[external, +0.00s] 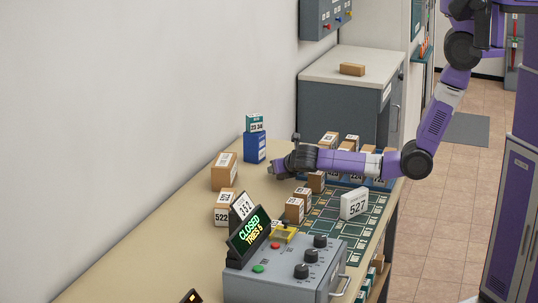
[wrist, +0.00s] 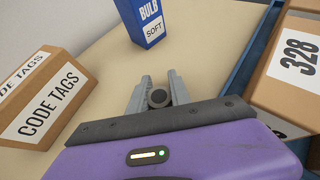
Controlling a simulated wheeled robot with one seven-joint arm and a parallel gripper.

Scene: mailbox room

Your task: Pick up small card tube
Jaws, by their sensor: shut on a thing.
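In the wrist view the small card tube (wrist: 158,97) shows as a round end with a dark hollow centre, between the two grey fingers. My gripper (wrist: 158,88) is shut on it; it also shows in the external view (external: 275,171), low over the table at the far end. The tube cannot be made out in the external view. I cannot tell whether it touches the table.
A blue bulb box (wrist: 146,18) stands ahead. The Code Tags carton (wrist: 40,100) is at left, and a carton marked 328 (wrist: 297,62) is at right. The grey control box (external: 285,265) and green grid mat (external: 325,225) are nearer. The left of the table (external: 150,255) is mostly clear.

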